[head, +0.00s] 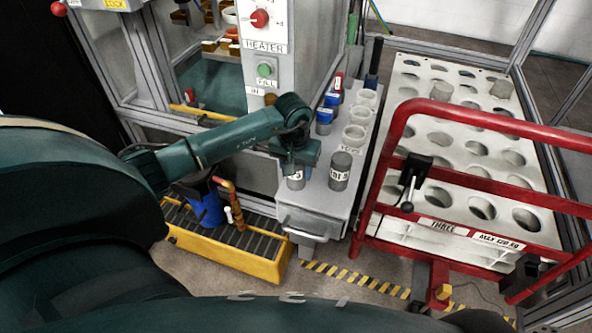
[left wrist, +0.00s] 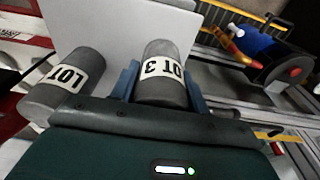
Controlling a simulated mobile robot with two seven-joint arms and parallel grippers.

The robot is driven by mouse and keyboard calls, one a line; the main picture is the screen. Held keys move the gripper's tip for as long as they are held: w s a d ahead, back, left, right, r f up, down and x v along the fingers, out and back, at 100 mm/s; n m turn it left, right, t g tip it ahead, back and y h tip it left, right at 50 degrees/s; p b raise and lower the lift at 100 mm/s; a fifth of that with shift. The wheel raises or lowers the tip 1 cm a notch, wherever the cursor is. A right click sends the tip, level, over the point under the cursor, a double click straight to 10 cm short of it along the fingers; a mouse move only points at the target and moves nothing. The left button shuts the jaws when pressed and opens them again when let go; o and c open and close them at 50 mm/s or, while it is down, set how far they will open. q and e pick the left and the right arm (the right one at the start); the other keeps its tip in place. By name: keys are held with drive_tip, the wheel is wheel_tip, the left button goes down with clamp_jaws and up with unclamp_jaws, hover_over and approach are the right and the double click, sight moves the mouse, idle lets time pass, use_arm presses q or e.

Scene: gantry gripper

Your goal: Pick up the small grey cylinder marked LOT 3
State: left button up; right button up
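The small grey cylinder marked LOT 3 (left wrist: 163,72) stands between the two blue fingers of my left gripper (left wrist: 163,88) in the left wrist view. The fingers lie close along both its sides; I cannot tell whether they press on it. In the head view my left gripper (head: 300,160) points down over this cylinder (head: 295,181), hiding its top, at the front of the grey bench (head: 318,200). A second grey cylinder (head: 340,170) stands just right of it, apart from the gripper. Its LOT label shows in the left wrist view (left wrist: 66,82), number unreadable. My right gripper is not in view.
Light cups (head: 355,135) and blue-labelled containers (head: 325,118) stand farther back on the bench. The heater cabinet (head: 272,70) rises behind my arm. A red-railed cart (head: 470,115) with a holed white top stands right. A yellow tray (head: 225,252) with a blue item is left.

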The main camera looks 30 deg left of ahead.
use_arm(q)
drive_tip(key=c, duration=0.7)
